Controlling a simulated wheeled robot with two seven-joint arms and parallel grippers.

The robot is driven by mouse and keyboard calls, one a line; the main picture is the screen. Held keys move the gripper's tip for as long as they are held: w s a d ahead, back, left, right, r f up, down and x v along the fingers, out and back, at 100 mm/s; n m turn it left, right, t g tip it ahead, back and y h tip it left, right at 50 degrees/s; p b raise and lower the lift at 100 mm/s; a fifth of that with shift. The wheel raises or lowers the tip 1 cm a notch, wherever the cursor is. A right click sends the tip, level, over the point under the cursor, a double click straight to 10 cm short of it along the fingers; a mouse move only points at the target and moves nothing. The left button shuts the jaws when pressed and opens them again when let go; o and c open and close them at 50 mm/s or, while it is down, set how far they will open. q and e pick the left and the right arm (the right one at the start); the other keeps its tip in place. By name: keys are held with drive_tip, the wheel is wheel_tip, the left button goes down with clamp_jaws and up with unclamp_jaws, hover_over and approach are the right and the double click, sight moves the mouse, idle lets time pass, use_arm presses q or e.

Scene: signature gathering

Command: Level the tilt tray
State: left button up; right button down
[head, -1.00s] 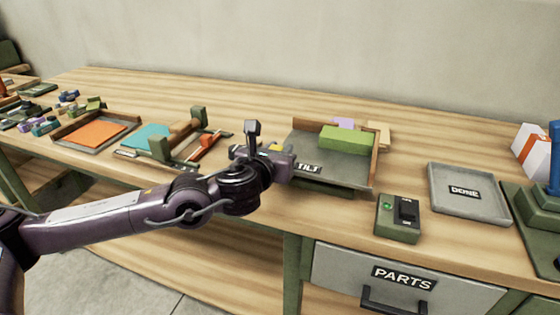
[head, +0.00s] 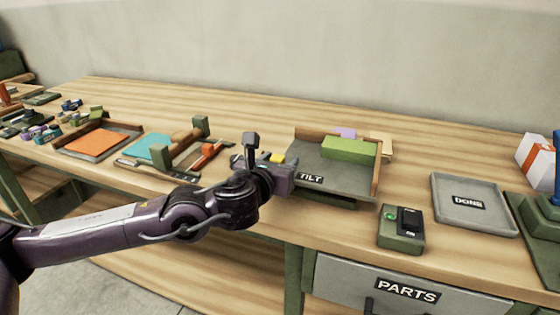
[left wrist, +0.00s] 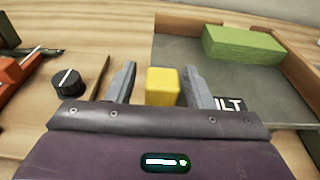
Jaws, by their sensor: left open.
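The tilt tray (head: 325,181) is a dark grey tray with wooden walls and a "TILT" label, right of centre on the workbench. A green block (head: 348,149) lies in its back right part. The tray's slope is hard to judge here. My left gripper (head: 282,160) is at the tray's left edge. In the left wrist view its open fingers (left wrist: 160,88) stand on either side of a yellow block (left wrist: 162,86), with gaps showing on both sides. The tray also shows in the left wrist view (left wrist: 185,50), with the green block (left wrist: 243,43) in it. My right gripper is out of view.
A black knob (left wrist: 68,83) sits left of the fingers. A switch box (head: 400,240) with a green light and a "DONE" tray (head: 470,185) stand to the right. A teal sheet fixture (head: 150,147) and an orange sheet tray (head: 92,143) are left. The back strip is clear.

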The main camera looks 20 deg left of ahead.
use_arm(q)
drive_tip(key=s, duration=0.3)
drive_tip(key=s+r, duration=0.1)
drive_tip(key=s, duration=0.1)
drive_tip(key=shift+s+a, duration=0.15)
drive_tip(key=shift+s, duration=0.25)
drive_tip(key=shift+s+r, duration=0.15)
drive_tip(key=shift+s, duration=0.45)
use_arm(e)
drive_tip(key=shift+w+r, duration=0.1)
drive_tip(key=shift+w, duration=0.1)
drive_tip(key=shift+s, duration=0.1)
